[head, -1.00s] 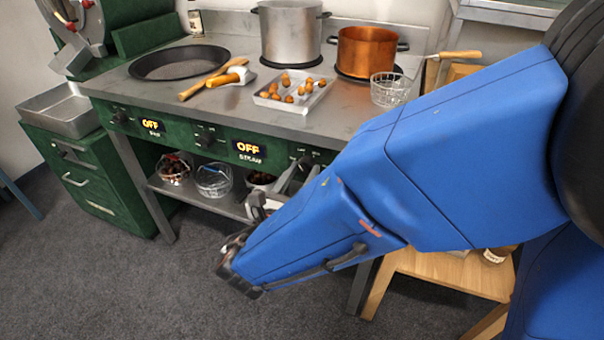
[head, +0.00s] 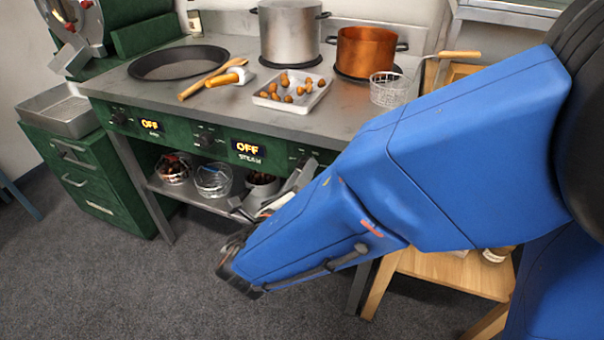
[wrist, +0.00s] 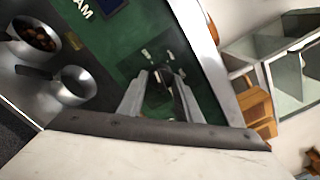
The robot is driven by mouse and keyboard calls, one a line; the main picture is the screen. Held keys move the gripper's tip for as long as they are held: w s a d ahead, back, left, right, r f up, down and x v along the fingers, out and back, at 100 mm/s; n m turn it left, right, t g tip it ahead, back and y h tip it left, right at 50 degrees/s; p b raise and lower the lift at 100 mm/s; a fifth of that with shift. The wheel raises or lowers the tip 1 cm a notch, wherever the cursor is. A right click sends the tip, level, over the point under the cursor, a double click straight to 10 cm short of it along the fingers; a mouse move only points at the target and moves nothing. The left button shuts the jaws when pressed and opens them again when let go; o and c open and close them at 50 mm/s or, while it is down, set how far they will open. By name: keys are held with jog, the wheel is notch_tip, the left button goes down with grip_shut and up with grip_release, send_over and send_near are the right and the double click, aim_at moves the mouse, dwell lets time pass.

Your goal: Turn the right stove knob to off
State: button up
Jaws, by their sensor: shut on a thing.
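The right stove knob (wrist: 162,76) is a dark knob on the green front panel. In the wrist view it sits between the two grey fingers of my gripper (wrist: 164,90), which is shut on it. The fingers partly cover the knob, so its exact angle is hard to read. In the head view my gripper (head: 292,186) is at the right part of the panel, and my blue arm hides the knob and any display beside it.
The steel stove top (head: 220,112) holds a black pan (head: 178,62), a steel pot (head: 290,35), a copper pot (head: 366,52), a tray of chestnuts (head: 285,108) and a wire basket (head: 390,90). Bowls stand on the lower shelf (head: 228,206). A wooden stool (head: 440,272) is right.

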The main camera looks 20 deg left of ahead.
jog(key=shift+n, duration=1)
jog(key=o, duration=1)
jog(key=shift+o, duration=0.2)
jog(key=shift+s, duration=0.15)
jog(key=s+a, duration=0.1)
jog(key=s, duration=1.6)
jog(key=shift+a, duration=0.2)
